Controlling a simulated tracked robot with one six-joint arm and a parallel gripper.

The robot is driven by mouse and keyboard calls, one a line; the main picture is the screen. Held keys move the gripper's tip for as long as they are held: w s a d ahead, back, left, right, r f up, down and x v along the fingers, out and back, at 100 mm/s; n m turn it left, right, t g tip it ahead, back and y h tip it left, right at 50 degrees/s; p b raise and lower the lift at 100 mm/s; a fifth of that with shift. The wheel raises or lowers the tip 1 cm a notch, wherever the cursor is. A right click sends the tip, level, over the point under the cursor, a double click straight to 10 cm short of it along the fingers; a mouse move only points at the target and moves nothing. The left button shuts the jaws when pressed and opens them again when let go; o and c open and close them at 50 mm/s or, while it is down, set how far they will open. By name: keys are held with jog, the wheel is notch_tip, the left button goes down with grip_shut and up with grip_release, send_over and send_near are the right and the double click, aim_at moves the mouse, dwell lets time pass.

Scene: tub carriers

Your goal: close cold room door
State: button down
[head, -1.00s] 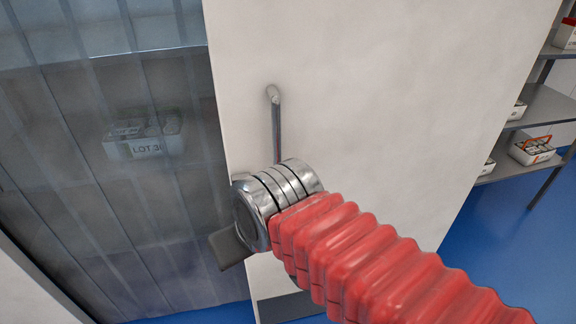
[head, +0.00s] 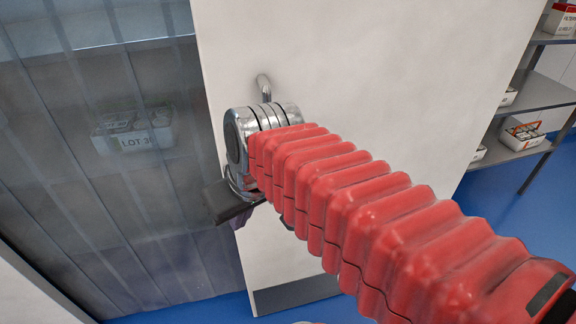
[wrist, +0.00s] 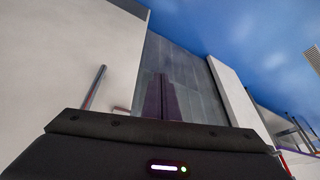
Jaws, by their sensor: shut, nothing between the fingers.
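The cold room door (head: 390,50) is a broad white panel right of the doorway, which stands uncovered by it. Its upright metal bar handle (head: 264,88) is near the door's left edge; my wrist hides the lower part. In the wrist view the door (wrist: 85,45) fills the left, with the handle (wrist: 95,88) on it. My gripper (wrist: 161,84) shows there as dark purple fingers, shut and empty, to the right of the handle and in front of the doorway. In the head view the fingers are mostly hidden behind my wrist at the door's edge.
A clear strip curtain (head: 70,200) hangs in the doorway, with a tub marked LOT (head: 135,140) behind it. Grey shelves (head: 540,100) with tubs stand at the right. A white frame (wrist: 232,92) borders the doorway opposite the door. Blue floor (head: 500,190) is clear before the shelves.

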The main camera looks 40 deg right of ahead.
jog(key=w+d+r+y, duration=0.1)
jog(key=w+d+y, duration=0.1)
jog(key=d, duration=1.1)
jog(key=w+d+r+t+y, duration=0.1)
jog(key=w+d+r+y, duration=0.1)
jog(key=d, duration=1.2)
jog(key=shift+w+m, duration=0.3)
jog(key=shift+r, duration=0.1)
jog(key=w+a+f, duration=0.5)
jog(key=a+f, duration=0.2)
jog(key=f, duration=0.1)
jog(key=shift+w+a, duration=0.2)
jog(key=shift+a, duration=0.15)
